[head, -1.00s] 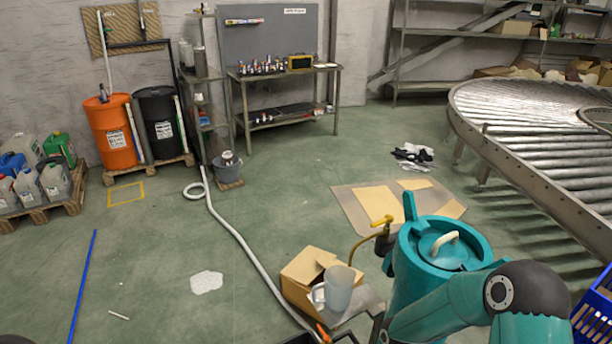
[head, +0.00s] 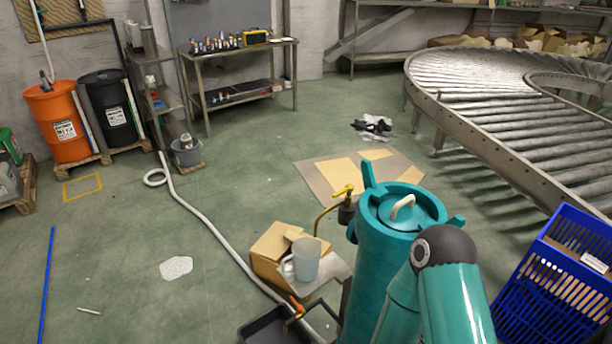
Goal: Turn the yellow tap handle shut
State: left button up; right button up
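The yellow tap handle (head: 343,190) sits on a dark fitting beside the upper left side of a teal tank (head: 375,270). A thin brass-coloured spout (head: 325,214) curves from the fitting to the left and down. Its end is above a translucent grey jug (head: 306,265) with a handle. I cannot tell whether anything flows from it. The tank's lid carries a cream grip (head: 402,206). My teal arm link with a dark joint cap stands in front of the tank's right side and hides part of it. Neither gripper shows.
A cardboard box (head: 266,258) stands beside the jug. A dark tray (head: 262,325) and an orange-tipped piece (head: 296,304) lie in front. A grey hose (head: 208,224) crosses the floor. A blue crate (head: 540,285) is at the right, below a roller conveyor (head: 510,135). The left floor is mostly clear.

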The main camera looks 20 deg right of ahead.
aim_at(349, 189)
jog(key=u, duration=0.35)
jog(key=i, duration=1)
jog(key=z, duration=0.3)
